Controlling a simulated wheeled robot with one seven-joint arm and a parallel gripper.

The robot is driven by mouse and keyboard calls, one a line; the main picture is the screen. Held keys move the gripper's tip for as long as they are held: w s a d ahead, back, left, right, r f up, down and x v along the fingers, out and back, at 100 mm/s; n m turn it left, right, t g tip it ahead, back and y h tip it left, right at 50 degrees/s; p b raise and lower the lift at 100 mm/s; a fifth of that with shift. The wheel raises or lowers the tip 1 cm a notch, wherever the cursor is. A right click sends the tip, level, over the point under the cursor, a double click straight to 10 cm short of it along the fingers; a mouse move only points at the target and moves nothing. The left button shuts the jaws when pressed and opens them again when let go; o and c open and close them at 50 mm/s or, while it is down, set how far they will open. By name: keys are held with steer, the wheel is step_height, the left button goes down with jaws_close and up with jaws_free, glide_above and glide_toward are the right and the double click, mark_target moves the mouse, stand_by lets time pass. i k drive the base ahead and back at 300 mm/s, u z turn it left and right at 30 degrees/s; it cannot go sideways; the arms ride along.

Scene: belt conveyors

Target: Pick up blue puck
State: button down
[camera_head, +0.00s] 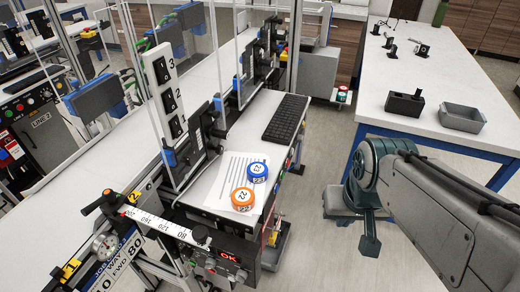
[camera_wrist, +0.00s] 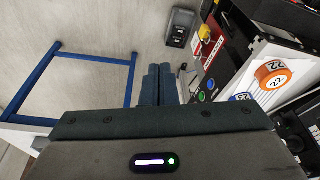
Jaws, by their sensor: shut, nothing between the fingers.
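The blue puck (camera_head: 257,171) lies on a printed sheet on the small white desk in the head view, with white markings on top. Behind my gripper's edge it shows only in part in the wrist view (camera_wrist: 241,97). An orange puck (camera_head: 243,199) lies just in front of it and also shows in the wrist view (camera_wrist: 272,74). My gripper (camera_head: 370,243) hangs over the floor to the right of the desk, apart from both pucks. In the wrist view its fingers (camera_wrist: 158,84) are together with nothing between them.
A keyboard (camera_head: 285,118) lies farther back on the same desk. Clear panels and posts stand along its left side. A white table (camera_head: 445,75) with a grey tray (camera_head: 462,118) and a black box (camera_head: 404,103) is at the right. Open floor lies between desk and table.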

mark_target(257, 171)
steer(key=z, duration=1.15)
steer(key=i, duration=0.95)
steer(key=u, duration=2.4)
